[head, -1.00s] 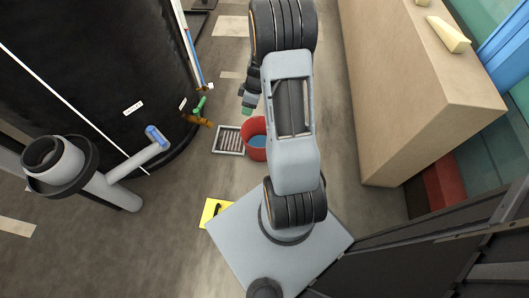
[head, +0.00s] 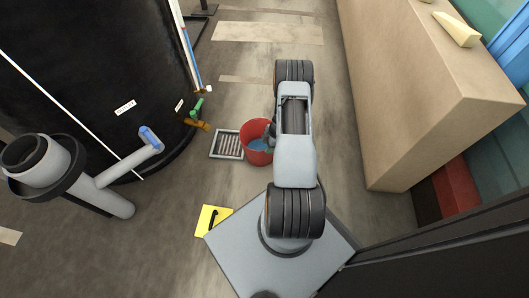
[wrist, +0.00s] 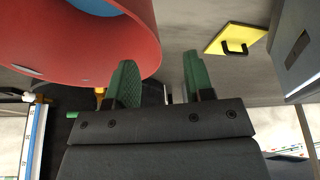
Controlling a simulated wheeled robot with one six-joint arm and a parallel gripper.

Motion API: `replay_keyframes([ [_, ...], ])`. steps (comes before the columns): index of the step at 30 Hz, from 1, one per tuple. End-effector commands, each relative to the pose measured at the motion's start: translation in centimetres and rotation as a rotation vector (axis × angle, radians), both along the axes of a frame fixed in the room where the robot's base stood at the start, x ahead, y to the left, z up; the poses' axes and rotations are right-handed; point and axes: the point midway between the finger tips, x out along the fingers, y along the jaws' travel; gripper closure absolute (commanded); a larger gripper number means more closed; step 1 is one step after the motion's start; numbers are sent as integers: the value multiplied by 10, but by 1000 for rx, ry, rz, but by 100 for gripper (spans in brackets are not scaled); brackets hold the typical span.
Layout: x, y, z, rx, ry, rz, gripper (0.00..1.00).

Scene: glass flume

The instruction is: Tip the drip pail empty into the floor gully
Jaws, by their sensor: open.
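The red drip pail (head: 250,156) stands on the floor with blue water (head: 257,144) in it. It sits right beside the floor gully, a square pale-framed grate (head: 227,145) on its left. My gripper (head: 270,138) is at the pail's right side, partly hidden by my arm. In the wrist view, the pail's red wall (wrist: 95,50) fills the upper left. My gripper (wrist: 157,82) shows two green fingers, apart, with nothing between them. The left finger overlaps the pail's edge; I cannot tell whether they touch.
A yellow plate with a black handle (head: 208,225) lies on the floor near my base. A large black tank (head: 90,70) with a brass tap (head: 197,124) stands left of the gully. A beige block wall (head: 420,90) bounds the right. Floor behind the pail is clear.

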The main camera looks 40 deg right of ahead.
Motion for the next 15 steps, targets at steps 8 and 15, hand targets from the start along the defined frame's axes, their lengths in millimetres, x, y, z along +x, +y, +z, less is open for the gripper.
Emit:
replay_keyframes([
  [8,5,10,-36,1,-1,0,52],
  [15,7,16,-48,0,0,1,52],
])
